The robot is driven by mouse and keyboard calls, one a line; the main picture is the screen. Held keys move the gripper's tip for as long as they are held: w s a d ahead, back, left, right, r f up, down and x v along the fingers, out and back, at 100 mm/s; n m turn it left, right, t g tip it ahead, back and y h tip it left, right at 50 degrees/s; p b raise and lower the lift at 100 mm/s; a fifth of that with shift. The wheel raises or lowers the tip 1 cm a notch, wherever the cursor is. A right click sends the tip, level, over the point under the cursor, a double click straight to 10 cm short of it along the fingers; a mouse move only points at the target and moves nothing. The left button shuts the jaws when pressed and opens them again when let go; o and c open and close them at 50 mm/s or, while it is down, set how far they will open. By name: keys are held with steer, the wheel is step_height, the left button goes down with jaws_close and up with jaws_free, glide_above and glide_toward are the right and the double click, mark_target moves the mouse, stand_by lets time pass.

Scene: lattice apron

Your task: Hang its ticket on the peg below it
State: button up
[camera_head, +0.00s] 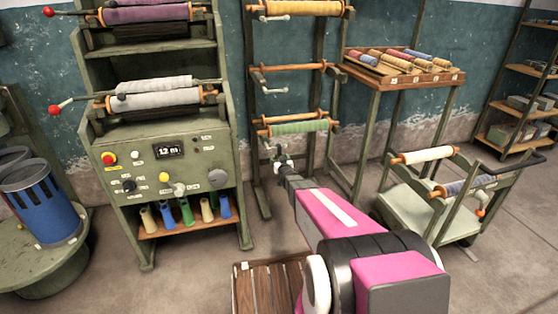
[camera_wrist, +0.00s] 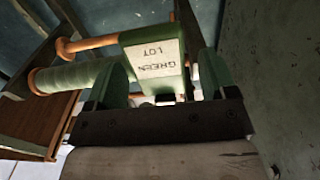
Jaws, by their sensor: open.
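A ticket lettered "GREEN LOT" (camera_wrist: 158,62), white-faced with a green edge, shows between and beyond my fingers in the wrist view. Its lettering is upside down there. My gripper (camera_wrist: 165,85) is open; I cannot tell whether a finger touches the ticket. A small dark piece (camera_wrist: 166,98) shows at the ticket's lower edge; I cannot tell whether it is the peg. The green roll (camera_wrist: 75,76) lies to the left of the ticket. In the head view, my gripper (camera_head: 281,160) is just below the green roll (camera_head: 300,128) on the rack, and the ticket is too small to make out.
The rack's green upright (camera_head: 259,175) stands close by my gripper. The machine with a display (camera_head: 168,150) is to the left. A sloped table of rolls (camera_head: 400,70) and a trolley (camera_head: 415,210) are to the right. A slatted wooden platform (camera_head: 268,285) lies in front.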

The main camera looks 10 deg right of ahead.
steer(key=s+a+r+g+h, duration=0.1)
steer(key=s+g, duration=0.8)
steer(key=s, duration=1)
steer(key=s+a+r+m+g, duration=0.1)
steer(key=s+r+g, duration=0.3)
steer(key=s+g, duration=0.5)
steer(key=s, duration=1)
steer(key=shift+a+h, duration=0.25)
steer(key=shift+h, duration=0.15)
